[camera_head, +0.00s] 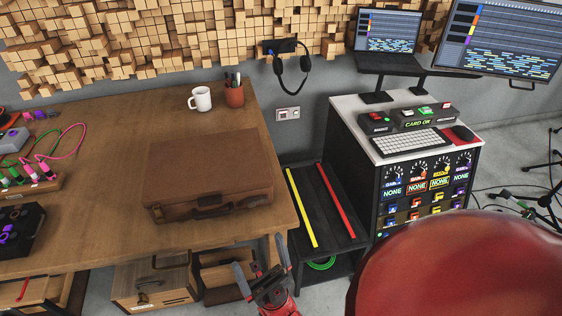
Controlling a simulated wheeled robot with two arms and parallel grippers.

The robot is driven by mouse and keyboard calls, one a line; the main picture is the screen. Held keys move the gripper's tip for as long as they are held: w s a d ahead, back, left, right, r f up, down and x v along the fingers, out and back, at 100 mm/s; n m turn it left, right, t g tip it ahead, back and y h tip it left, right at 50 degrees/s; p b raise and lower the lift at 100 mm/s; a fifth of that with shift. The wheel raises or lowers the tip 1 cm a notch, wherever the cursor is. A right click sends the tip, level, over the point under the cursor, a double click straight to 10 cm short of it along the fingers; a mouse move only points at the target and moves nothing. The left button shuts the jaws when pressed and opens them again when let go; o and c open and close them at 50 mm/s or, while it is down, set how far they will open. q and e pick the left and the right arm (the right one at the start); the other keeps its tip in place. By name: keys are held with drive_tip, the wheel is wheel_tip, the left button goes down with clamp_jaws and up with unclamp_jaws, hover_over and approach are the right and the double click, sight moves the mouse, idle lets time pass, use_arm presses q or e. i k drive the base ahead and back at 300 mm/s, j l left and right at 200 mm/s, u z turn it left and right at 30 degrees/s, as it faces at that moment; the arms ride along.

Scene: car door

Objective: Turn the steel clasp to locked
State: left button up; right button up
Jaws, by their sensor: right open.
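A brown leather briefcase (208,172) lies flat and closed on the wooden desk, with its handle (208,201) toward the front edge. Small metal-looking fittings show on its front side, at the left (157,213) and right (254,201) of the handle. I cannot tell which is the steel clasp or how it is turned. My right gripper (259,252) is open and empty, in front of the desk's front right corner, apart from the briefcase. My left gripper is not in view.
The wooden desk (110,140) holds a white mug (200,98), a pen cup (234,94) and electronics with cables at the left. A wooden box (140,285) stands below. A black shelf (325,215) and control cabinet (425,190) stand right. My red arm part covers the lower right.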

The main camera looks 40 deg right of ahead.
sight(252, 202)
drive_tip(key=z, duration=0.85)
drive_tip(key=j+z, duration=0.25)
drive_tip(key=j, duration=0.15)
drive_tip(key=k+j+z, duration=0.2)
drive_tip(key=j, duration=0.2)
drive_tip(key=i, duration=0.1)
